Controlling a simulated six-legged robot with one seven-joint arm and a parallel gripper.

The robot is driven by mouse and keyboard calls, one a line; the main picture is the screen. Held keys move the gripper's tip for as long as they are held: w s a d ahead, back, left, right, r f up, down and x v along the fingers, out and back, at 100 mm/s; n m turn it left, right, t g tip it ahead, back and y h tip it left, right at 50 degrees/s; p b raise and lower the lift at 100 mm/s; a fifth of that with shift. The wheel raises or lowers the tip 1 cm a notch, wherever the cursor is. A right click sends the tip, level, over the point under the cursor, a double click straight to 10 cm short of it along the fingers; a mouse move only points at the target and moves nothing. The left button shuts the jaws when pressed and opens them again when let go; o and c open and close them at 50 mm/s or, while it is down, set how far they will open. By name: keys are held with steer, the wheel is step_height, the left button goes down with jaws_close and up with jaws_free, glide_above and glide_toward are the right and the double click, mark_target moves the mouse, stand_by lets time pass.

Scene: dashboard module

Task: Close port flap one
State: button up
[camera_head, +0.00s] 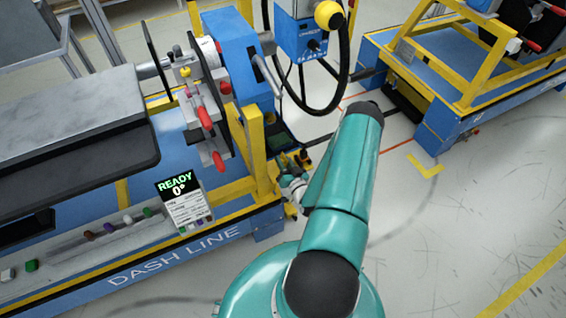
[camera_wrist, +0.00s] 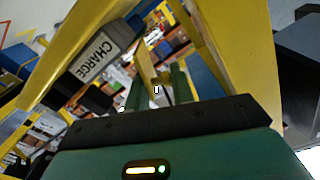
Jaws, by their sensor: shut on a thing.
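My gripper (camera_wrist: 158,84) shows two dark green fingers in the wrist view, shut on a small yellow part (camera_wrist: 146,66) between them. I cannot tell whether that part belongs to port flap one. A grey piece labelled CHARGE (camera_wrist: 96,52) is beside the fingers, at upper left; no number shows on it, and I cannot tell if it is a flap or its housing. In the head view my gripper (camera_head: 293,186) is small and partly hidden by my arm, low beside the yellow post at the right end of the blue dash line stand (camera_head: 268,224).
Yellow frame bars (camera_wrist: 213,45) stand close to the gripper in the wrist view. The dashboard module (camera_head: 75,115) and red-handled clamps (camera_head: 205,118) are at left. A blue control box (camera_head: 303,38) with a hanging cable is above. Open floor (camera_head: 440,240) lies at right.

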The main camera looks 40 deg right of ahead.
steer(key=m, duration=0.1)
steer(key=d+m, duration=0.1)
steer(key=m, duration=0.2)
steer(key=shift+s+d+f, duration=0.2)
steer(key=shift+s+f, duration=0.05)
steer(key=shift+f, duration=0.05)
steer(key=shift+s+d+f+m, duration=0.1)
steer(key=shift+d+f+m, duration=0.1)
steer(key=shift+m, duration=0.55)
steer(key=shift+d+f+m, duration=0.15)
steer(key=shift+m, duration=0.55)
steer(key=shift+s+d+f+m, duration=0.1)
steer(key=shift+d+f+m, duration=0.1)
steer(key=shift+m, duration=0.55)
steer(key=o, duration=0.9)
steer(key=shift+r, duration=0.1)
steer(key=shift+d, duration=0.1)
